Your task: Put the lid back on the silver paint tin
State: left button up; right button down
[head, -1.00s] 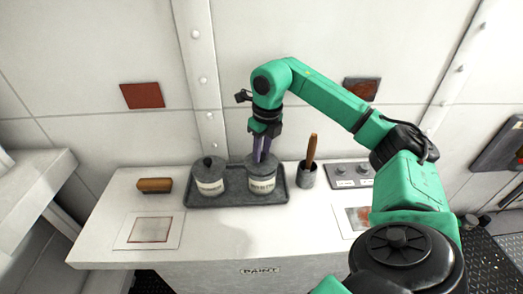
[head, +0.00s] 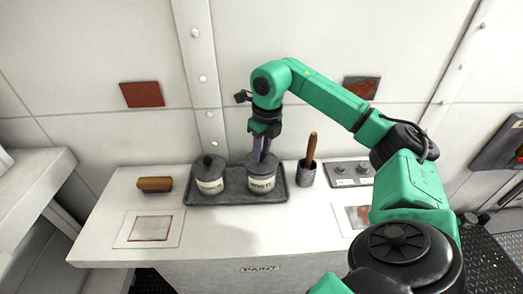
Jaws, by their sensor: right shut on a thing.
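Two grey paint tins with pale labels stand on a dark tray (head: 236,196) on a white bench. The left tin (head: 210,182) has a lid with a dark knob (head: 207,160) on it. The right tin (head: 262,184) stands under my right gripper (head: 260,156). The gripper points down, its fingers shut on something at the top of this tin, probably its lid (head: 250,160). The fingers hide the lid's knob, and I cannot tell whether the lid is fully seated. I cannot tell from the labels which tin is the silver one. My left gripper is not in view.
A cup (head: 306,175) with a wooden-handled tool (head: 312,148) stands just right of the tray. A grey panel with knobs (head: 350,172) is farther right. A brown wooden block (head: 155,184) lies to the left. The bench front (head: 240,235) is clear.

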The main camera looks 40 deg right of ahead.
dwell(0.4)
jog(key=c, duration=0.6)
grip_release()
jog(key=shift+o, duration=0.5)
jog(key=o, duration=0.4)
jog(key=shift+r, duration=0.1)
notch_tip(320, 180, up, 7)
jog(key=p, duration=0.6)
jog(key=shift+p, duration=0.4)
